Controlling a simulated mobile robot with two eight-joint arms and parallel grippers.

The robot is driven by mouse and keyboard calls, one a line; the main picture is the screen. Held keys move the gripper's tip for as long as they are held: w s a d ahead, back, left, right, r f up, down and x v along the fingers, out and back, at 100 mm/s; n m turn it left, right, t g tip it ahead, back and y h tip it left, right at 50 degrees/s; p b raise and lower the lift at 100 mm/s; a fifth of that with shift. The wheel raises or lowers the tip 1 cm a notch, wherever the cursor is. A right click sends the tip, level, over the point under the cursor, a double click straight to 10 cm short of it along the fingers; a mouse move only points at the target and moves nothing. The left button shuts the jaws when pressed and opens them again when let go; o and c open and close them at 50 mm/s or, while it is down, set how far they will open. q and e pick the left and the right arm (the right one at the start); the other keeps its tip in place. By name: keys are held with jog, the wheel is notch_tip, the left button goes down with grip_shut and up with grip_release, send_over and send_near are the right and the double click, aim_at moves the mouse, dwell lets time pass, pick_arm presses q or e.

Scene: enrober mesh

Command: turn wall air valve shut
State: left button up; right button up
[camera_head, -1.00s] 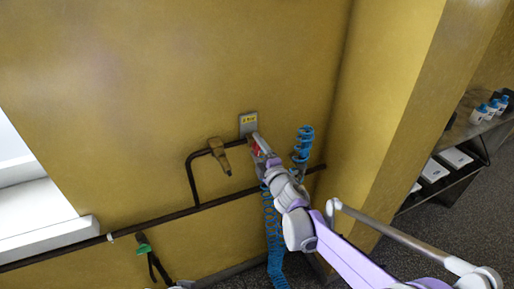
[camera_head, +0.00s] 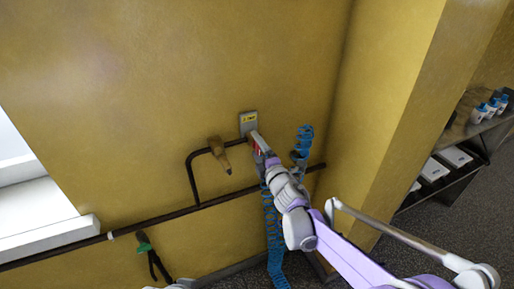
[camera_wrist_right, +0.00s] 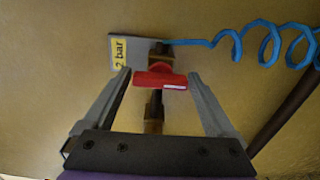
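The wall air valve has a red handle (camera_wrist_right: 161,80) on a brass body (camera_wrist_right: 160,60), in front of a grey plate with a yellow "2 bar" label (camera_wrist_right: 119,52). In the head view, the plate (camera_head: 249,119) is on the yellow wall, and a bit of red shows beside my gripper. My right gripper (camera_wrist_right: 161,76) is open, with a fingertip at each end of the handle. I cannot tell whether the fingers touch it. The handle lies crosswise to the pipe in the wrist view. My left gripper does not show clearly in the head view.
A blue coiled hose (camera_head: 302,144) hangs right of the valve. A dark pipe (camera_head: 196,208) runs along the wall, with a brown fitting (camera_head: 218,153) on its branch. A green and black tool (camera_head: 144,242) hangs lower left. A wall corner juts out to the right.

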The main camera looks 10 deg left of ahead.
jog(key=shift+o, duration=0.2)
jog(key=b+v, duration=0.1)
jog(key=v, duration=0.9)
jog(key=shift+s+d, duration=0.2)
jog(key=shift+s, duration=0.15)
jog(key=s+d+f+m+g+h+p, duration=0.1)
jog(key=s+d+m+g+h, duration=0.1)
jog(key=s+d+m+h, duration=0.5)
jog(key=s+d+m+g+h+p, duration=0.1)
jog(key=s+d+m+h+p, duration=0.2)
jog(key=d+m, duration=0.75)
jog(key=s+d+f+m+g, duration=0.1)
jog(key=s+f+m+g, duration=0.2)
jog(key=s, duration=0.6)
jog(key=s+d+f+m+g+y, duration=0.1)
jog(key=s+f+m+g, duration=0.2)
jog(key=s, duration=0.7)
notch_tip(320, 180, down, 2)
jog(key=shift+f+m+g+p, duration=0.1)
jog(key=shift+m+g+p, duration=0.3)
jog(key=shift+g, duration=0.2)
jog(key=shift+s+d, duration=0.1)
